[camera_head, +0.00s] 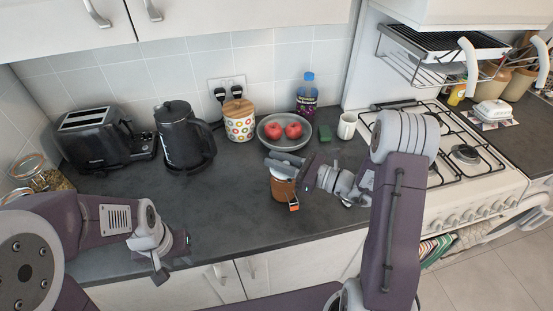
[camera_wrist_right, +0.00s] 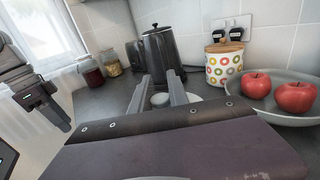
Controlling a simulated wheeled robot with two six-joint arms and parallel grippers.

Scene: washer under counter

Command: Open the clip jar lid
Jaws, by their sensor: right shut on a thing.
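The clip jar (camera_head: 283,189), with brownish contents and an orange clip (camera_head: 293,206) on its front, stands on the counter below the fruit bowl. My right gripper (camera_head: 281,168) is at the top of the jar and hides much of its lid. In the right wrist view its two grey fingers (camera_wrist_right: 159,98) stand on either side of a pale, round lid part (camera_wrist_right: 160,100), shut on it. My left gripper (camera_head: 172,250) is empty near the counter's front edge, well left of the jar. It also shows in the right wrist view (camera_wrist_right: 52,112); its finger opening is unclear.
A toaster (camera_head: 88,138), a black kettle (camera_head: 183,138), a dotted canister (camera_head: 240,124) and a bowl (camera_head: 285,143) with two apples line the back. Glass jars (camera_head: 35,173) stand at far left. A white mug (camera_head: 347,126) is near the hob. The middle-left counter is clear.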

